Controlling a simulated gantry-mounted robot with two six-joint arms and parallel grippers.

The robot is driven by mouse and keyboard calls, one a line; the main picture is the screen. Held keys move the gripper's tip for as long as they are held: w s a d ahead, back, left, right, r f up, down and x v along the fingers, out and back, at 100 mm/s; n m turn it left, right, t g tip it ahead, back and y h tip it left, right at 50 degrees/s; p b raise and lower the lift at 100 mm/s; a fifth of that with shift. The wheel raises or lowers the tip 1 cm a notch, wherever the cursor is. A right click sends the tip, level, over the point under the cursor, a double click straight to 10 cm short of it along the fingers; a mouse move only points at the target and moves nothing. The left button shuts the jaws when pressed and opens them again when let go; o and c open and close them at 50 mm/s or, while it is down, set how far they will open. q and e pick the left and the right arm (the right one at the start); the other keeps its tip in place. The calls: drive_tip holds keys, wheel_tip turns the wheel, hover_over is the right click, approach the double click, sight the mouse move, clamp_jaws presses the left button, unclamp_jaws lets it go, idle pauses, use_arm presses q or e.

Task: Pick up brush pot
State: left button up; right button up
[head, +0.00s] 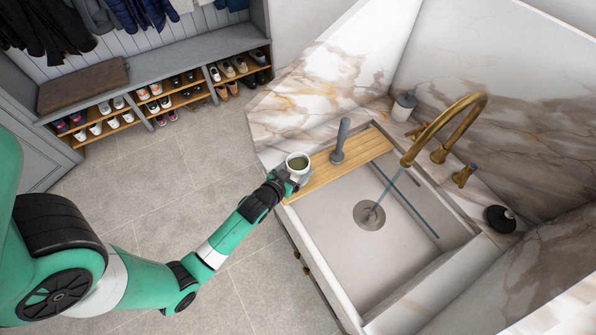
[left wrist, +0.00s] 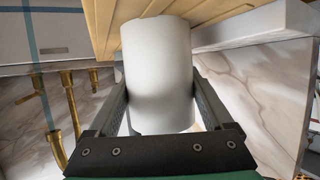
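The brush pot (head: 298,161) is a small white cup with a dark green inside, upright at the left end of the wooden board. My left gripper (head: 287,180) reaches it from the lower left. In the left wrist view the pot (left wrist: 158,75) is a plain white cylinder between the two fingers of the left gripper (left wrist: 159,88). The fingers lie against its sides, so the gripper looks shut on it. Whether the pot's base still touches a surface is hidden. My right gripper is not in view.
The wooden board (head: 325,172) spans the sink (head: 335,215) and bears a grey upright-handled tool (head: 341,140). Water runs from the brass tap (head: 470,103). A soap bottle (head: 403,106) and a dark round item (head: 499,219) stand on the counter. A shoe bench (head: 180,66) stands behind open floor.

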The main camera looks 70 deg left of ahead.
use_arm(q)
clamp_jaws()
drive_tip(key=shift+r, duration=0.1)
